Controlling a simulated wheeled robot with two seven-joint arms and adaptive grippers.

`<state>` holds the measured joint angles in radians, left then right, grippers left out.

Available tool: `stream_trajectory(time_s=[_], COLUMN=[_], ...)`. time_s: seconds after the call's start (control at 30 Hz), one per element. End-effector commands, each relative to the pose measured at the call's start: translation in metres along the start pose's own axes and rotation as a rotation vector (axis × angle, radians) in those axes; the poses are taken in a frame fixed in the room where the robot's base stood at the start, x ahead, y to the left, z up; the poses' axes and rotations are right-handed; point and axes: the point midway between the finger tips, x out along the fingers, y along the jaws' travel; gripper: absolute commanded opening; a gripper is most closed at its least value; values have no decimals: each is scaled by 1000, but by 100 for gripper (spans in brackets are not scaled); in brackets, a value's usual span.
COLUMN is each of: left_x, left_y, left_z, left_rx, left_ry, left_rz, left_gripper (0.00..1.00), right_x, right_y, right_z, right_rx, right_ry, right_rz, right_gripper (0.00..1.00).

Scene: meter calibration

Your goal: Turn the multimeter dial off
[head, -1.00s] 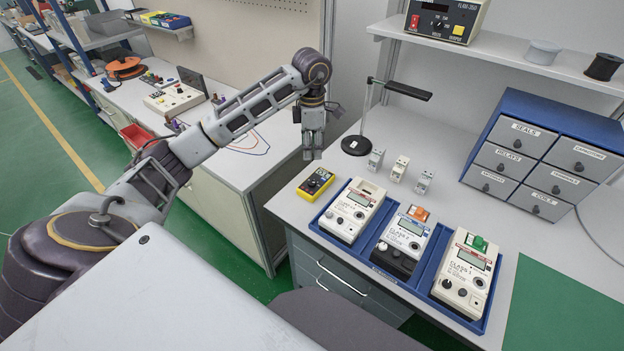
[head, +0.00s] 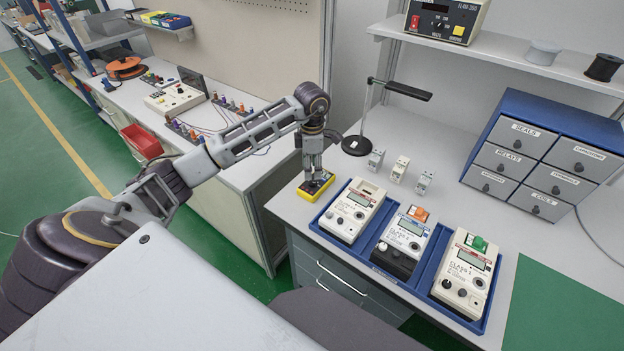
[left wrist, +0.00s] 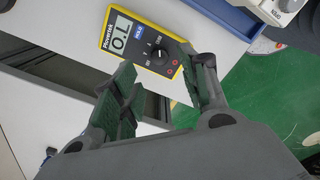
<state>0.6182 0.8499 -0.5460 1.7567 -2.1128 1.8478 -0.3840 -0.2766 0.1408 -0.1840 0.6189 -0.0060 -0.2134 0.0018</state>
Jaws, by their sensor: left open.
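The yellow multimeter (head: 322,187) lies on the workbench, left of the blue tray. In the left wrist view the multimeter (left wrist: 119,58) shows a lit display (left wrist: 119,34) reading like "O.L" and a black round dial (left wrist: 157,56). My left gripper (head: 313,176) is right above the multimeter in the head view and covers part of it, including the dial. In the left wrist view my left gripper (left wrist: 160,95) is open, its fingers spread near the dial end, with nothing between them. Whether a fingertip touches the meter cannot be told. My right gripper is not in view.
A blue tray (head: 312,226) with three meters stands just right of the multimeter. Small modules (head: 399,168) and a black-based stand (head: 356,146) are behind. A drawer cabinet (head: 548,150) stands at the right. The bench's front edge is close to the multimeter.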

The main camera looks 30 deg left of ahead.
Motion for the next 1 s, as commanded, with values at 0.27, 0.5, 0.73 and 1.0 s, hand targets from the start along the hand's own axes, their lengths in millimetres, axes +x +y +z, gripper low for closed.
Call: stream_trajectory(time_s=[0.27, 0.5, 0.73, 1.0], left_x=[36, 55, 59, 58], left_y=[-1, -1, 0, 0], left_z=[0, 0, 0, 0], left_rx=[-1, -1, 0, 0], left_ry=[2, 1, 0, 0], left_rz=[-3, -2, 0, 0], left_gripper=[44, 44, 44, 31], right_x=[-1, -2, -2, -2], right_y=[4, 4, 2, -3], right_z=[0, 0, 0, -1], right_rx=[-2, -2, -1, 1], right_ry=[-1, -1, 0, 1], right_rz=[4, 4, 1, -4], right_gripper=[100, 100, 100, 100])
